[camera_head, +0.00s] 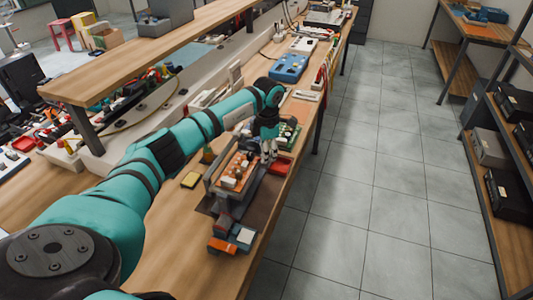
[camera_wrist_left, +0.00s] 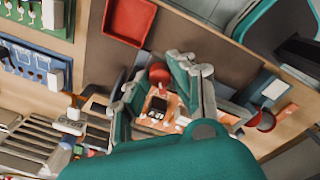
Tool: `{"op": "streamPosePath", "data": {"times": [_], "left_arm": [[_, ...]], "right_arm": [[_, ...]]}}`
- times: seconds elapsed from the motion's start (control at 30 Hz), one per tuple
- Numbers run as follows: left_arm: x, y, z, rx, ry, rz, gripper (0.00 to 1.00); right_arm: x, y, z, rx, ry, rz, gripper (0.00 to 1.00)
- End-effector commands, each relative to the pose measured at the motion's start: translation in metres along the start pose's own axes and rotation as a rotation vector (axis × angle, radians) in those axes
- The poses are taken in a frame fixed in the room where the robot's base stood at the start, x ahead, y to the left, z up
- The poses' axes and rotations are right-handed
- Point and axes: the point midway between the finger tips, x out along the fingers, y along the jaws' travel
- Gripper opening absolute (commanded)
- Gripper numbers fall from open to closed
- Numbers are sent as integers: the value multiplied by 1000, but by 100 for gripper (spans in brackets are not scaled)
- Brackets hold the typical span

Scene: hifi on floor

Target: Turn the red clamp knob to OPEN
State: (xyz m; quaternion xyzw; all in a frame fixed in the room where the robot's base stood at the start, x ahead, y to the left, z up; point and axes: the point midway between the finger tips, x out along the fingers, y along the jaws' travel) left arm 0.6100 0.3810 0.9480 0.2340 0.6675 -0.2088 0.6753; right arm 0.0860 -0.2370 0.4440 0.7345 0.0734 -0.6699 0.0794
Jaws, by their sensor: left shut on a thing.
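The red clamp knob (camera_wrist_left: 158,73) shows between the fingers of my left gripper (camera_wrist_left: 165,84) in the left wrist view. The fingers are closed around it. In the head view my left gripper (camera_head: 268,152) points down at the far end of a grey clamp fixture (camera_head: 213,183), and the knob is hidden there. An orange circuit board (camera_head: 237,170) sits in the fixture; part of it shows behind the fingers in the left wrist view. No OPEN mark is readable. My right gripper is not in view.
A red tray (camera_head: 281,167) lies beside the fixture near the bench edge. A yellow box (camera_head: 191,180) is to its left. An orange and grey item (camera_head: 222,246) lies in front. A blue device (camera_head: 289,67) stands farther back. The tiled floor (camera_head: 380,180) right of the bench is clear.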

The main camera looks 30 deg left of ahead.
Motion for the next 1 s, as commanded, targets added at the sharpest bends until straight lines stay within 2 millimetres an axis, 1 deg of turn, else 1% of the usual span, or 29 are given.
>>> {"op": "streamPosePath", "data": {"times": [0.3,0.7,1.0], "left_arm": [[0,0,1,-300,11,1,0],[-1,1,1,-676,24,0,0],[-1,1,1,-910,33,-1,0]], "right_arm": [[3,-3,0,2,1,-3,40],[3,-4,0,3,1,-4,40],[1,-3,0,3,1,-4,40]]}}
